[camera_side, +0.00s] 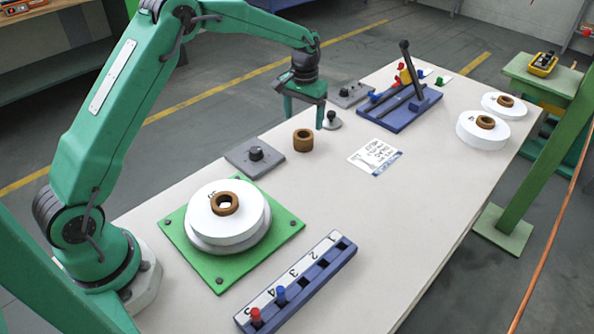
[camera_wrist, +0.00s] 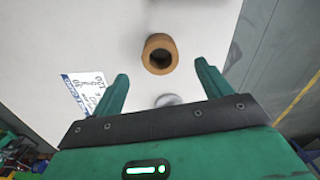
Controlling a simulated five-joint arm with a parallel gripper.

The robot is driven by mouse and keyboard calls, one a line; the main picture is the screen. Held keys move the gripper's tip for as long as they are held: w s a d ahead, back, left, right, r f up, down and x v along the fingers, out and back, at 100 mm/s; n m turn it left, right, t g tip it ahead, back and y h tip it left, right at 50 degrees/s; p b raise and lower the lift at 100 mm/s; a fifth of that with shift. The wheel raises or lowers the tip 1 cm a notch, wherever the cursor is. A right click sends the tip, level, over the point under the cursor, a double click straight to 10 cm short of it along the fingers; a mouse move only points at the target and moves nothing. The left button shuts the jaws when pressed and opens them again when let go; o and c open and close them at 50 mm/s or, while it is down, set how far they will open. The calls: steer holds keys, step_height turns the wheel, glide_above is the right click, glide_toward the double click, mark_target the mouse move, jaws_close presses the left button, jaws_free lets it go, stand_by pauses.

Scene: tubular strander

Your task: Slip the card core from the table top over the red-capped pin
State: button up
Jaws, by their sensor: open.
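The card core (camera_side: 303,145), a short brown ring, stands upright with its hole upward on the pale table top (camera_side: 330,195). It also shows just beyond the fingertips in the wrist view (camera_wrist: 159,41). My gripper (camera_side: 305,116) is open and empty, fingers pointing down, above the table and behind the core. In the wrist view the core lies ahead of the gap between the fingers (camera_wrist: 162,76), touching neither. A red-capped pin (camera_side: 257,314) stands at position 5 of the blue numbered rack (camera_side: 318,281) at the table's near edge, beside a blue-capped pin (camera_side: 281,294).
A grey plate with a black knob (camera_side: 257,154) sits left of the core. A white reel (camera_side: 228,228) with a brown core lies on a green plate. A blue lever fixture (camera_side: 402,106) stands further back.

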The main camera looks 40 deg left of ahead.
mark_target(303, 141)
steer(key=shift+f, duration=1.25)
steer(key=shift+f, duration=2.6)
steer(key=c, duration=1.1)
